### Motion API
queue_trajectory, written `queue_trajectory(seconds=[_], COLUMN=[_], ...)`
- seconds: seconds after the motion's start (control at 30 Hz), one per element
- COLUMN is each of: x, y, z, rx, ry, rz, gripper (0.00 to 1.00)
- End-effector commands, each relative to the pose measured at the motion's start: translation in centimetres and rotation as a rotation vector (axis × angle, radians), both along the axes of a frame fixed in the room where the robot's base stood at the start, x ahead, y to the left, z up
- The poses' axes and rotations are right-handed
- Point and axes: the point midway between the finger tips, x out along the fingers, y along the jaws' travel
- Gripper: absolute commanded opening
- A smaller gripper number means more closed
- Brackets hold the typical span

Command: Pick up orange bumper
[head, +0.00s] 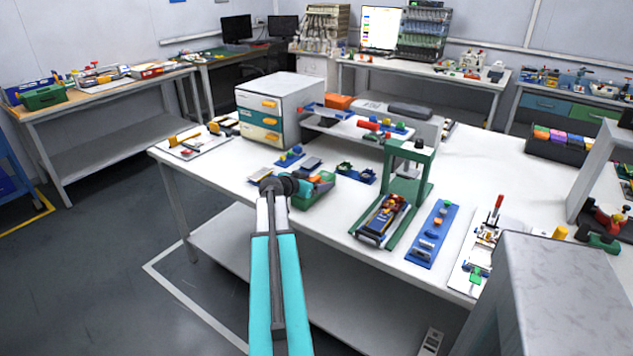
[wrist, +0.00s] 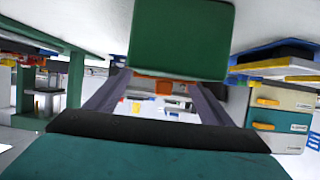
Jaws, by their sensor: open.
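I cannot pick out the orange bumper for certain. A small green bin (head: 327,183) of mixed coloured parts stands near the table's front edge, its contents too small to tell apart. My gripper (head: 286,185) is beside its left side in the head view, partly covering it; its fingertips are hard to see there. In the wrist view my gripper (wrist: 153,100) is open, with two grey fingers apart and nothing clearly held. A large green block-like surface (wrist: 180,40) fills the upper middle of that view. A small orange patch (wrist: 163,88) shows between the fingers, apparently farther off.
A drawer cabinet (head: 275,110) stands behind my gripper, with an orange box (head: 339,101) behind it to the right. A green press frame (head: 408,185) and a blue tray (head: 433,234) stand to the right. A grey block (head: 560,290) fills the lower right.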

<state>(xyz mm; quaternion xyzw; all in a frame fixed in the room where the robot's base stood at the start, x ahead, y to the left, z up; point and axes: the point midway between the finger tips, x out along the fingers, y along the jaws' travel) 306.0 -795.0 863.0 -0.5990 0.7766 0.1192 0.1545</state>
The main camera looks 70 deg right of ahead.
Motion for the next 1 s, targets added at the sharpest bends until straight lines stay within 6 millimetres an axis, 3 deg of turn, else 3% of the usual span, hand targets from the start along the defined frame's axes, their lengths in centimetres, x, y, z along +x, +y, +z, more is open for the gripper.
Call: queue_trajectory(seconds=[0.13, 0.33, 0.73, 1.0], x=[0.0, 0.0, 0.0, 0.0], y=[0.0, 0.0, 0.0, 0.0], z=[0.0, 0.0, 0.2, 1.7], rx=[0.000, 0.000, 0.000, -0.002], ry=[0.000, 0.000, -0.001, 0.000], rz=[0.000, 0.000, 0.000, 0.000], gripper=[0.72, 0.38, 0.37, 0.37])
